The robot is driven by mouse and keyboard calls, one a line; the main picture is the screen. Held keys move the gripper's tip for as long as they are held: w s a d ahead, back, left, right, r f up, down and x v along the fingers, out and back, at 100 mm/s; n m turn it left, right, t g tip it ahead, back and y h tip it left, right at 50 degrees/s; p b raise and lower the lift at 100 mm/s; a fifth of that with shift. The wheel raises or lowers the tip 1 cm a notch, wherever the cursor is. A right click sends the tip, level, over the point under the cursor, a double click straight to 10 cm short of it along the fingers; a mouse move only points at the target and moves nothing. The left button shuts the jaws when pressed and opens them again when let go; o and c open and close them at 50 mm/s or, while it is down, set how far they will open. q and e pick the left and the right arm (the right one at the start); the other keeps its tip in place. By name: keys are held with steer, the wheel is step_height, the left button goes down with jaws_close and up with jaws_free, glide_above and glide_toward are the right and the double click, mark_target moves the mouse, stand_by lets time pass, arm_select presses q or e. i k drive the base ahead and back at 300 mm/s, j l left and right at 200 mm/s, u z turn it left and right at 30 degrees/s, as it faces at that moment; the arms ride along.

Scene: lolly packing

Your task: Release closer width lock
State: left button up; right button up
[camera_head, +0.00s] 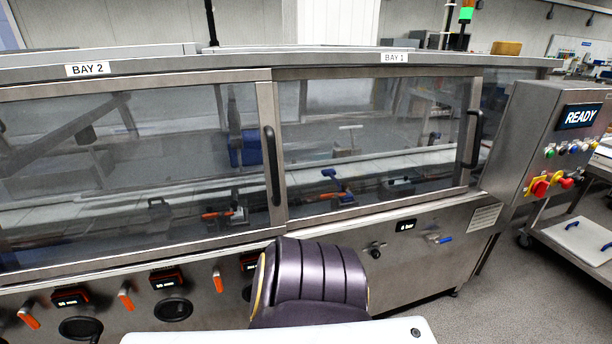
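Several orange-handled levers sit in a row on the lower front panel of the steel machine, at the left. One lever (28,316) is at the far left, another lever (126,299) is right of it, and a third lever (217,281) is nearer the middle. Small dark displays sit beside them, one display (72,296) seeming to show a reading in mm. Dark oval knobs or handwheels (173,310) are below the displays. No label shows which lever is the closer width lock. Neither of my grippers is in view.
Clear guard doors with black handles (272,165) (475,138) look closed under the BAY 2 (88,69) and BAY 1 (394,57) labels. A control box (540,150) reads READY. A blue-handled valve (440,239) is low at right. A trolley (570,238) stands right.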

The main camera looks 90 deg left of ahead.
mark_target(216, 270)
steer(key=u, duration=3.65)
